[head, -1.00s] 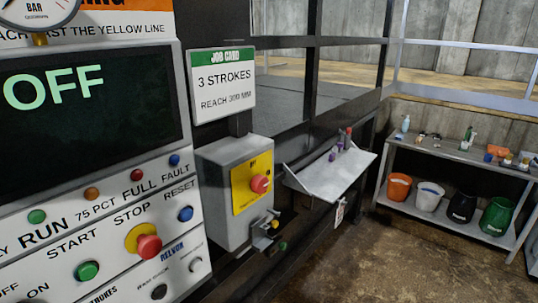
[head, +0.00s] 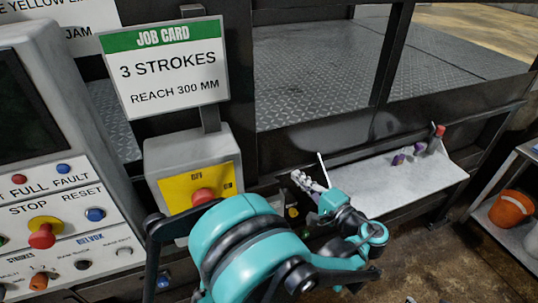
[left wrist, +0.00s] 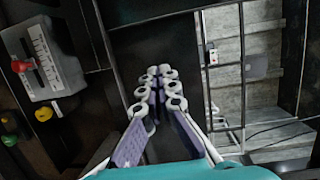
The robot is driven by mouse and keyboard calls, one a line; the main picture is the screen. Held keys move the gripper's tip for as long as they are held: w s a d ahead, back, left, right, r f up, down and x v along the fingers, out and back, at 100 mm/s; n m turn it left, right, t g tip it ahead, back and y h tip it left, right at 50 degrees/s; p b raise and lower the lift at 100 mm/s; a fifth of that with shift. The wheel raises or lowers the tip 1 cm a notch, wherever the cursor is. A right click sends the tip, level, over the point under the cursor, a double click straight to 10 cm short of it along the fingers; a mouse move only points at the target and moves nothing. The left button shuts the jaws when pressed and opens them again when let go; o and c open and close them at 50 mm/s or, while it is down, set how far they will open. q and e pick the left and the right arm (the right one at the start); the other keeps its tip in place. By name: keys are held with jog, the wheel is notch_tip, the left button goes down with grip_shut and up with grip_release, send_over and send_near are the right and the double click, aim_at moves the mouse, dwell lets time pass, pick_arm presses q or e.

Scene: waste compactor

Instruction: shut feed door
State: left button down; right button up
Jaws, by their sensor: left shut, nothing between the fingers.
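My left gripper (head: 308,182) reaches in front of the dark machine frame, right of the grey switch box (head: 187,153) and left of the sloped grey tray (head: 400,184). In the left wrist view its jointed fingers (left wrist: 155,76) meet at the tips and hold nothing. The machine's opening (head: 315,75) shows a diamond-plate floor behind dark bars (head: 388,55). I cannot tell which part is the feed door. In the left wrist view a dark panel (left wrist: 165,40) stands beyond the fingertips.
The switch box has a red button (head: 203,196) close to my left arm. The control panel (head: 60,215) stands at the left. A shelf with an orange bucket (head: 511,208) is at the right edge.

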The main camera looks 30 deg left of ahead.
pick_arm(q)
jog(key=w+a, duration=0.1)
jog(key=a, duration=1)
jog(key=shift+r+y+b, duration=0.3)
jog(key=shift+r+b, duration=0.05)
jog(key=shift+r, duration=0.05)
